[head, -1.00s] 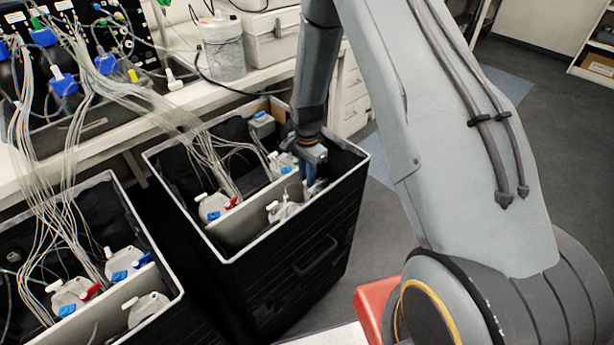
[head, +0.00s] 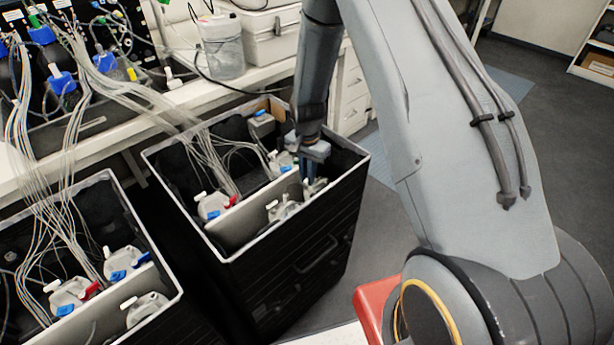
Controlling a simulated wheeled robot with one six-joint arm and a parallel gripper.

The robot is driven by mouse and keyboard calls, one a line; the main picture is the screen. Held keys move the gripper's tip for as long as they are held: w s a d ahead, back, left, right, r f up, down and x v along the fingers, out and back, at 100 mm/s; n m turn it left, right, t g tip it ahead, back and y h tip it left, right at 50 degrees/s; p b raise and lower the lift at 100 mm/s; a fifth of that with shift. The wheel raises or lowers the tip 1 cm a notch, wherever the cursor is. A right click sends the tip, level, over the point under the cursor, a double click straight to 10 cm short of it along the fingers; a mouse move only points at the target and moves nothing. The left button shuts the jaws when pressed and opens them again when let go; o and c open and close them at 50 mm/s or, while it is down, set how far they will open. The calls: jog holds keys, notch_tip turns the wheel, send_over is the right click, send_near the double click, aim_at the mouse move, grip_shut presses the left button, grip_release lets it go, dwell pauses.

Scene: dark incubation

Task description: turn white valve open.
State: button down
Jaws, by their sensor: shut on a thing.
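My gripper (head: 308,177) reaches down into the right black bin (head: 290,270), at its right-hand part. Its blue fingers are shut on a white valve (head: 318,187), which shows only in part around and below the fingertips. How far the valve is turned cannot be made out. Another white valve-topped cap (head: 284,209) sits just left of the fingers, on the near side of the bin's light divider.
More caps with red and blue parts (head: 214,205) stand behind the divider (head: 250,224), with tubes running up to the bench. A second bin (head: 178,290) stands at left. A bench with a white container (head: 222,48) is behind. A red object (head: 372,300) is near my base.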

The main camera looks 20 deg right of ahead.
jog(key=n, duration=0.4)
jog(key=shift+d+n, duration=0.1)
jog(key=shift+n, duration=0.2)
jog(key=n+b, duration=0.1)
jog(key=n, duration=0.3)
jog(key=shift+s+d+n, duration=0.1)
jog(key=shift+n, duration=0.2)
jog(key=n, duration=0.4)
jog(key=shift+d+n, duration=0.1)
jog(key=shift+n, duration=0.3)
jog(key=c, duration=2.1)
grip_release()
jog(key=shift+r+b, duration=0.8)
jog(key=shift+r, duration=3.15)
